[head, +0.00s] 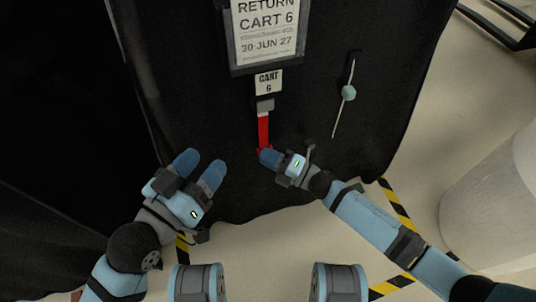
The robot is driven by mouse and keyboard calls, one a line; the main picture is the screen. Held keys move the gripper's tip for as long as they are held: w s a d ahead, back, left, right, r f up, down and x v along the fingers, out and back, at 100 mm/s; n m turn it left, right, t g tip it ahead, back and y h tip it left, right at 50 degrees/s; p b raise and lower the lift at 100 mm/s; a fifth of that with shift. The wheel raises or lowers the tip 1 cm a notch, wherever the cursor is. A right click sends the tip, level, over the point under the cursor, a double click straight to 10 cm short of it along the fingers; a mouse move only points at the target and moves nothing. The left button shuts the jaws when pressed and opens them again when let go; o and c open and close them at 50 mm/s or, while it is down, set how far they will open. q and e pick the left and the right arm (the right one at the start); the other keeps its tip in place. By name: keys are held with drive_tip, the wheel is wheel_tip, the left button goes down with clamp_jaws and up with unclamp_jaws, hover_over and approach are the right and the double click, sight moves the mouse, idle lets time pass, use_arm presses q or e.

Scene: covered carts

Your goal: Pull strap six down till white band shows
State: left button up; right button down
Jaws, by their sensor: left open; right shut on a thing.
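A red strap (263,131) hangs below a grey buckle (265,104) under a small tag reading "CART 6" (268,83) on the black cover (190,90). A small pale patch shows at the strap's top, just under the buckle. My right gripper (268,156) is shut on the strap's lower end, which its fingers partly hide. My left gripper (202,168) is open and empty, in front of the cover to the left of the strap.
A framed sign (267,35) reading "RETURN CART 6" and "30 JUN 27" hangs above the tag. A pale green knob (348,92) on a thin cord is to the right. Yellow-black floor tape (395,205) and a pale round column (492,205) are at right.

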drive_tip(key=c, duration=1.2)
unclamp_jaws()
drive_tip(key=shift+f, duration=0.25)
drive_tip(key=shift+r, duration=0.1)
use_arm(q)
drive_tip(key=r+t+p, duration=0.1)
drive_tip(key=r, duration=0.1)
drive_tip(key=r+t+p, duration=0.1)
drive_tip(key=r+p, duration=0.1)
drive_tip(key=shift+a+n, duration=0.2)
drive_tip(key=shift+n, duration=0.1)
use_arm(e)
drive_tip(key=v, duration=1.4)
drive_tip(key=shift+a, duration=0.1)
use_arm(q)
drive_tip(key=shift+r, duration=0.1)
